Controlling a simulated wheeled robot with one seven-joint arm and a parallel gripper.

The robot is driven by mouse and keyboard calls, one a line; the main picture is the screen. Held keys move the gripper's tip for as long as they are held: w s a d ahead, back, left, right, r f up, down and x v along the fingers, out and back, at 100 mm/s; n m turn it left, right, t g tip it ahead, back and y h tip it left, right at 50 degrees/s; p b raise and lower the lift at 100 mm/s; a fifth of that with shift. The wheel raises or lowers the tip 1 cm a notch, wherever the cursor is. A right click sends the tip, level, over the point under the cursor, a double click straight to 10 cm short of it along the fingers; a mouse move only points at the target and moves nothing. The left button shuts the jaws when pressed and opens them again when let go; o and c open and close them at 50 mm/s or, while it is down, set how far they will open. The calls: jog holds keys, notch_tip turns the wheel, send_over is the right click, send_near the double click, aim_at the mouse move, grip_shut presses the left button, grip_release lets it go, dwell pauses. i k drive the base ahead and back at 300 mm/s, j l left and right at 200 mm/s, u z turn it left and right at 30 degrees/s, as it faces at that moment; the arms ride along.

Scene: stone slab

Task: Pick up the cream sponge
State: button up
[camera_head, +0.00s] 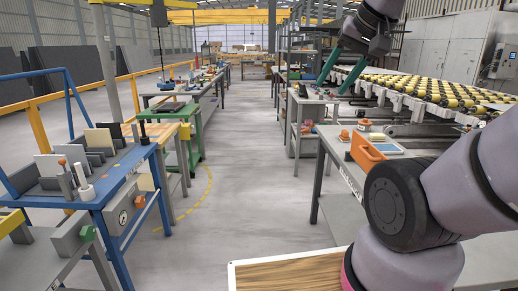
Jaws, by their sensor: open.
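On the worktable are an orange holder (366,153), a blue-and-white flat item (388,149) and an orange item (344,134). A roller conveyor (430,87) stands behind. A blue rack (95,190) stands left. The middle aisle floor (240,170) is clear.

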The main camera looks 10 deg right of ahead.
aim_at(373, 137)
jog(key=i, duration=2.15)
jog(key=i+z, duration=0.1)
jog(key=i, duration=0.45)
jog(key=i+j+z, duration=0.1)
jog(key=i, duration=0.45)
jog(key=i+j+z, duration=0.1)
jog(key=i, duration=0.45)
jog(key=z, duration=2.2)
jog(key=j, duration=0.1)
